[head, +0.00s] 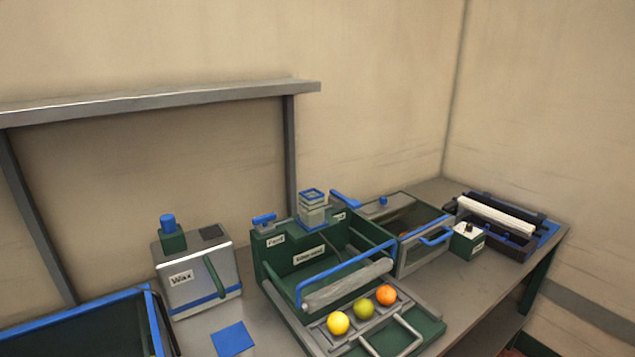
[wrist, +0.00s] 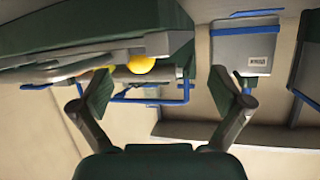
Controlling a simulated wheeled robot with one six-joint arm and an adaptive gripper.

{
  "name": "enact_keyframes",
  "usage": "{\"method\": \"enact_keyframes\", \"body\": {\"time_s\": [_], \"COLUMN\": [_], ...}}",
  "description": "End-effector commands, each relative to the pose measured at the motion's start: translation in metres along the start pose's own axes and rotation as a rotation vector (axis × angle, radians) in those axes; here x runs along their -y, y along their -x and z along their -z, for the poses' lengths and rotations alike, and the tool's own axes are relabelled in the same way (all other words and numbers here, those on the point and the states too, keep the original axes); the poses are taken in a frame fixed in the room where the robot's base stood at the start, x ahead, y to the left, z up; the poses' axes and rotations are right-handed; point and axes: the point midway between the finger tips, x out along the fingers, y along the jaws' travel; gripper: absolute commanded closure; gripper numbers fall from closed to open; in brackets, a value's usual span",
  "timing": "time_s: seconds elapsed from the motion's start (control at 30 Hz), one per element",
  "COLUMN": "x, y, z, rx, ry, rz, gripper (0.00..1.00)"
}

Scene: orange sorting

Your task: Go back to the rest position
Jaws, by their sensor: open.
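My gripper (wrist: 164,98) shows only in the wrist view. Its two fingers stand wide apart with nothing between them, so it is open and empty. The wrist picture looks upside down. In the head view a yellow fruit (head: 338,323), a green fruit (head: 364,309) and an orange fruit (head: 386,295) lie in a row on the front tray of the green machine (head: 283,270). A yellow fruit (wrist: 141,65) also shows in the wrist view, beyond the fingers and apart from them. My arm does not show in the head view.
A grey wax box (head: 197,277) stands left of the machine, with a blue pad (head: 232,339) in front. A blue-rimmed bin (head: 84,303) is at far left. A green bin (head: 412,250) and a roller unit (head: 500,222) stand right. An overhead rail (head: 160,100) crosses the back.

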Motion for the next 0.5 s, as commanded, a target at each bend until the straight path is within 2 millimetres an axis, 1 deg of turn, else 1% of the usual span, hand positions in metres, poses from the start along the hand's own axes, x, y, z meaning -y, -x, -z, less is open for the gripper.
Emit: {"method": "enact_keyframes", "body": {"time_s": [0.03, 0.2, 0.37, 0.5], "x": [-0.004, -0.015, -0.021, -0.024], "y": [0.012, 0.051, 0.09, 0.13], "z": [-0.019, -0.064, -0.1, -0.127], "rx": [0.004, -0.007, -0.018, -0.027], "ry": [-0.008, -0.029, -0.042, -0.05], "rz": [-0.017, -0.071, -0.119, -0.159], "gripper": [0.0, 0.0, 0.0, 0.0]}}
